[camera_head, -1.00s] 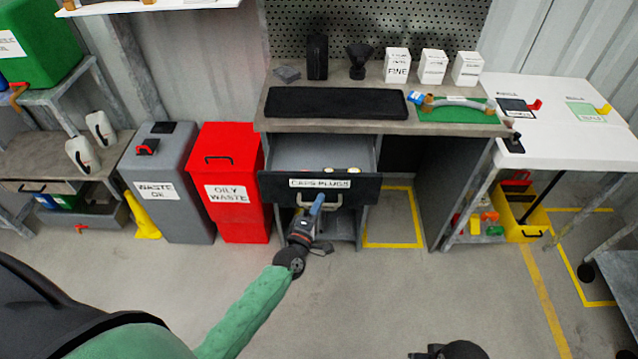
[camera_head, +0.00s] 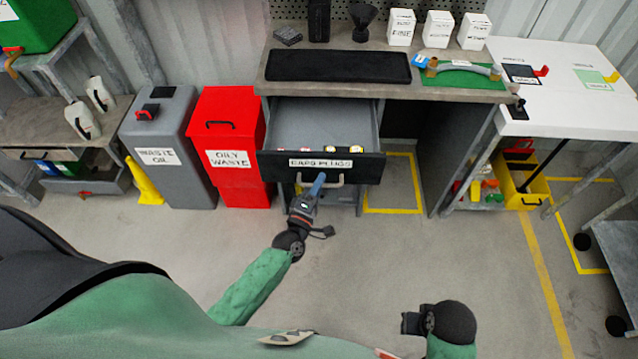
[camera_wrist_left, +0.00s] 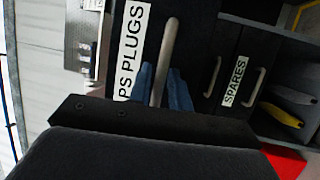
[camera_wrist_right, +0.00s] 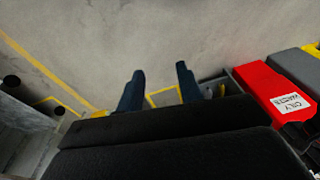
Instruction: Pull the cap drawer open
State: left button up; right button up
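The cap drawer (camera_head: 375,168), labelled "CAPS PLUGS", stands well out from the grey bench, and its open inside (camera_head: 325,122) shows. Several small caps (camera_head: 330,149) show just behind its front. Its bar handle (camera_wrist_left: 168,55) passes between the blue fingers of my left gripper (camera_wrist_left: 162,88), which close on it from both sides. In the head view my left gripper (camera_head: 318,184) is at the handle below the label. My right gripper (camera_wrist_right: 160,86) is empty, its blue fingers wide apart above the floor; in the head view its fingers are hidden.
A "SPARES" front (camera_wrist_left: 225,85) with its own handle shows in the left wrist view. Red (camera_head: 228,150) and grey (camera_head: 160,145) waste bins stand left of the drawer. A white table (camera_head: 560,100) stands at right. The floor (camera_head: 390,255) before the bench is clear.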

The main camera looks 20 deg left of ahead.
pick_arm(q)
jog(key=shift+s, duration=0.1)
